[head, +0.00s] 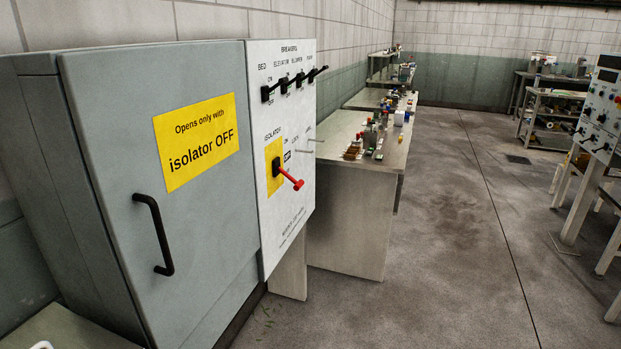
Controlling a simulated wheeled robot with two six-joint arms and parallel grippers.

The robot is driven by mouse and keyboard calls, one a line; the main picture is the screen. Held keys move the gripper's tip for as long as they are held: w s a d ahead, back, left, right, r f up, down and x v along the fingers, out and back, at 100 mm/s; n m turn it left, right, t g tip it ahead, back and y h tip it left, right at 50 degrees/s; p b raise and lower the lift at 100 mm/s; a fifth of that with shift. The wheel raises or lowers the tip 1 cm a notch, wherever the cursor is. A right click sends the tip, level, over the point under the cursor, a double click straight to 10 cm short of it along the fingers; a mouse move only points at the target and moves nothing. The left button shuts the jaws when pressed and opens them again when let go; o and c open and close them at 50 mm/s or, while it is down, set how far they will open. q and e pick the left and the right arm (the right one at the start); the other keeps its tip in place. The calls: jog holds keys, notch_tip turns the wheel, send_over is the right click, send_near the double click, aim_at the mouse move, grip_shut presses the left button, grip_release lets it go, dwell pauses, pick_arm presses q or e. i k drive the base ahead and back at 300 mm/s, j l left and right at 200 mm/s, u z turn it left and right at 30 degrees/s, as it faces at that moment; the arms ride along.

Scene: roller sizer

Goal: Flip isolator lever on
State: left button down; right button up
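The isolator lever (290,178) is a red handle on a black hub, set on a yellow plate (273,167) on the white side panel (264,231) of a grey electrical cabinet (190,80). The red handle points to the right and slightly downward. Labels around it are small; its exact position against the ON and OFF marks is hard to read. A yellow sign (196,140) on the cabinet door says it opens only with the isolator off. Neither of my grippers shows in the head view.
Several black breaker levers (295,80) sit above the isolator. The cabinet door has a black handle (154,234) and looks closed. Benches with small parts (347,200) stand behind the panel. A control console (602,108) stands at the right. The floor between is mostly clear.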

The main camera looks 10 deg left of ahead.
aim_at(298, 185)
jog(key=i+z, duration=0.1)
jog(key=i, duration=0.55)
jog(key=i+j, duration=0.1)
jog(key=i, duration=0.55)
jog(key=i+j+z, duration=0.15)
jog(key=i, duration=0.5)
